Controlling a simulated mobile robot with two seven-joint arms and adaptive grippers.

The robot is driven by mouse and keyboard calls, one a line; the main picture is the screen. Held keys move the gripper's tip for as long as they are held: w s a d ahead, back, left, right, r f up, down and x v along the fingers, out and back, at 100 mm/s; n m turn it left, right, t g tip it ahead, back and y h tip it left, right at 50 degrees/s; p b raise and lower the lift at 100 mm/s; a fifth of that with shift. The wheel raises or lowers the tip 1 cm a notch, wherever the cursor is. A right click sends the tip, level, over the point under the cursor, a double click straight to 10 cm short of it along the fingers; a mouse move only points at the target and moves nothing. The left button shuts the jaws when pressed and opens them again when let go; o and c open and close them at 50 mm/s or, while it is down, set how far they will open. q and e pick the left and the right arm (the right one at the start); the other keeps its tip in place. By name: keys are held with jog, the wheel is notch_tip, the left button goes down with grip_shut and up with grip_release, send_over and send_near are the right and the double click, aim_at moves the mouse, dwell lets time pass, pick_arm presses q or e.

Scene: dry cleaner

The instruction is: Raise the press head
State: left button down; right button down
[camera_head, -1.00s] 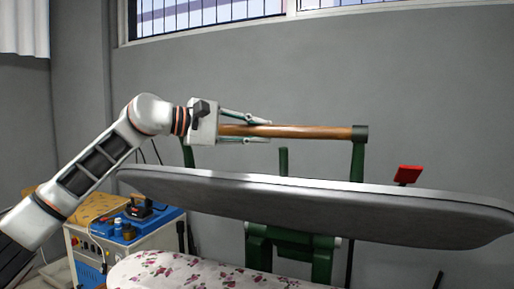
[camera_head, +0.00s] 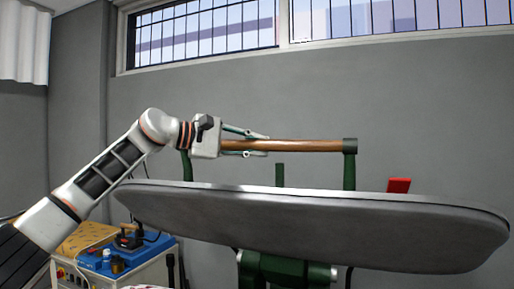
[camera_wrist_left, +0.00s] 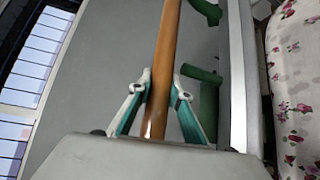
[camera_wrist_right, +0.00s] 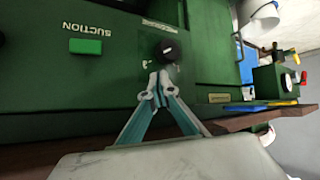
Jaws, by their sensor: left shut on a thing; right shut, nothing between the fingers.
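The press head (camera_head: 310,230) is a long grey padded slab across the head view, raised with a gap above the floral-covered lower board. A wooden handle bar (camera_head: 310,146) runs above and behind it, held between green uprights. My left gripper (camera_head: 264,145) is shut on the bar near its left end; the left wrist view shows the bar (camera_wrist_left: 163,60) passing between the fingers. My right gripper (camera_wrist_right: 157,90) is shut and empty in the right wrist view, with its tips close to a black knob (camera_wrist_right: 166,51) on a green panel. Contact there cannot be told.
The floral board (camera_wrist_left: 292,70) shows in the left wrist view. A cart with a blue top (camera_head: 110,262) and an iron stands at lower left. A red piece (camera_head: 399,185) rises behind the press head. The panel carries a green button (camera_wrist_right: 86,46) marked SUCTION.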

pick_arm(q)
jog(key=shift+r, duration=0.2)
jog(key=c, duration=1.8)
grip_release()
jog(key=shift+c, duration=0.2)
jog(key=shift+f, duration=0.1)
jog(key=shift+a, duration=0.1)
jog(key=v, duration=1.2)
jog(key=shift+s, duration=0.1)
